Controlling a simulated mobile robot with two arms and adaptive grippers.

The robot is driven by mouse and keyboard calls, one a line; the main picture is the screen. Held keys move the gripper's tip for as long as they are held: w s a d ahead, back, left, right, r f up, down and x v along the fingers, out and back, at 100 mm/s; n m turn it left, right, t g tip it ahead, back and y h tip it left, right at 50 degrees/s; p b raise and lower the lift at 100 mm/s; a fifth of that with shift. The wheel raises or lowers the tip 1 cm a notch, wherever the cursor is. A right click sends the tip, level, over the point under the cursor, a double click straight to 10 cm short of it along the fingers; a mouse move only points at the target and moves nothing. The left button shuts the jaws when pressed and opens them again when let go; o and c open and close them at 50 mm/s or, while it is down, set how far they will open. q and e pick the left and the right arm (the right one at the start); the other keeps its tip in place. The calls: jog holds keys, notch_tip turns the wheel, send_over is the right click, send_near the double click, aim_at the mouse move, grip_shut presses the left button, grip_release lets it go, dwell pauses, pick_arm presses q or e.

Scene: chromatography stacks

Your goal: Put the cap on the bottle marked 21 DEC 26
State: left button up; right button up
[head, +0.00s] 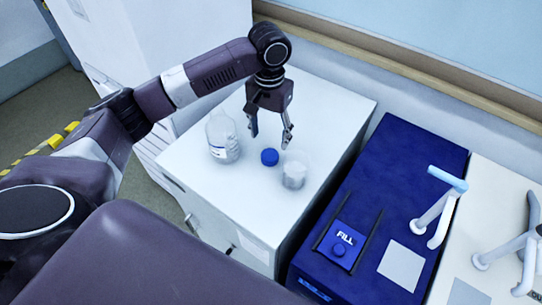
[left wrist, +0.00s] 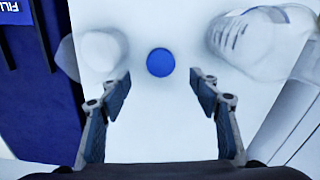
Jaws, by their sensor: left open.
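A blue cap (head: 269,157) lies on the white cabinet top between a clear bottle and a small whitish container. The clear bottle (head: 222,138) stands upright and uncapped to the left of the cap, with a label too small to read. In the left wrist view the cap (left wrist: 160,62) is centred ahead of the fingertips, and the bottle (left wrist: 255,42) is at the upper right, its label blurred. My left gripper (head: 269,136) is open and empty above the cabinet, over the cap; its two fingers also show in the left wrist view (left wrist: 160,92). My right gripper is not in view.
The small whitish container (head: 294,172) stands close to the right of the cap. A dark blue unit (head: 420,160) with a FILL button (head: 340,245) stands to the right, past a gap. The white cabinet top (head: 330,105) is clear at the back.

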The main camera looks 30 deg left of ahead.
aim_at(270, 155)
pick_arm(q)
jog(key=shift+s, duration=0.15)
jog(key=shift+f, duration=1.25)
jog(key=shift+f+p, duration=0.15)
jog(key=shift+p, duration=0.15)
jog(key=f, duration=0.1)
jog(key=f+p, duration=0.1)
jog(key=f, duration=0.2)
jog(key=shift+w+a+f, duration=0.1)
jog(key=shift+w+f, duration=0.1)
jog(key=shift+w, duration=0.05)
jog(key=shift+f, duration=0.3)
jog(key=c, duration=1)
